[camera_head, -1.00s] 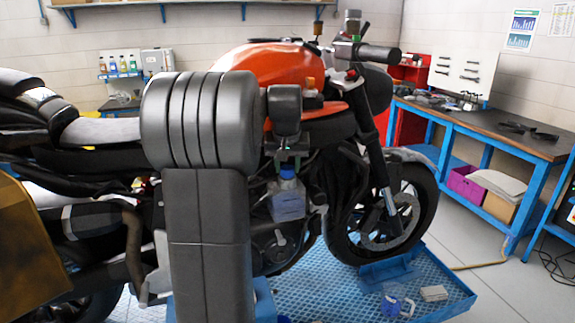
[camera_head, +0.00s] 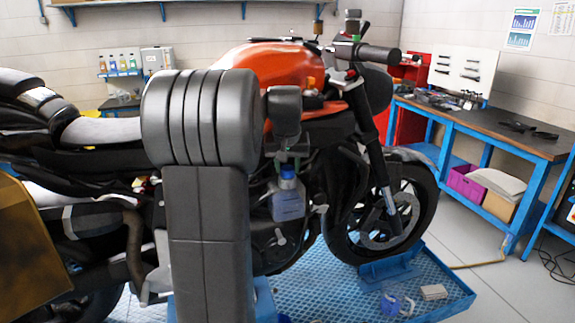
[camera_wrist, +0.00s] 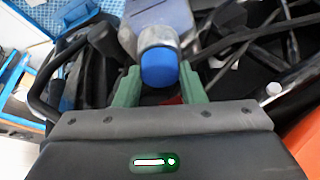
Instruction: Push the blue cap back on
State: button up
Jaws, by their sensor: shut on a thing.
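The blue cap (camera_head: 287,171) sits at the top of a translucent bottle (camera_head: 288,203) beside the orange motorcycle's engine. In the wrist view the blue cap (camera_wrist: 159,68) is between the two green fingers of my gripper (camera_wrist: 160,86). The bottle's pale neck and body (camera_wrist: 158,14) show beyond it. My gripper (camera_head: 289,161) comes down from above and is shut on the cap. The cap looks in line with the neck. I cannot tell whether it is fully seated.
The motorcycle (camera_head: 270,68) stands on a blue platform (camera_head: 340,290), close around the bottle. A clear jug (camera_head: 395,304) and a small pale box (camera_head: 434,292) lie on the platform near the front wheel. A workbench (camera_head: 480,122) with tools stands at the right.

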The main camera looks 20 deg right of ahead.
aim_at(287, 169)
jog(key=shift+f, duration=0.15)
jog(key=o, duration=1.6)
jog(key=shift+c, duration=0.2)
jog(key=shift+r, duration=3.55)
jog(key=shift+f, duration=3.35)
jog(key=shift+r, duration=0.1)
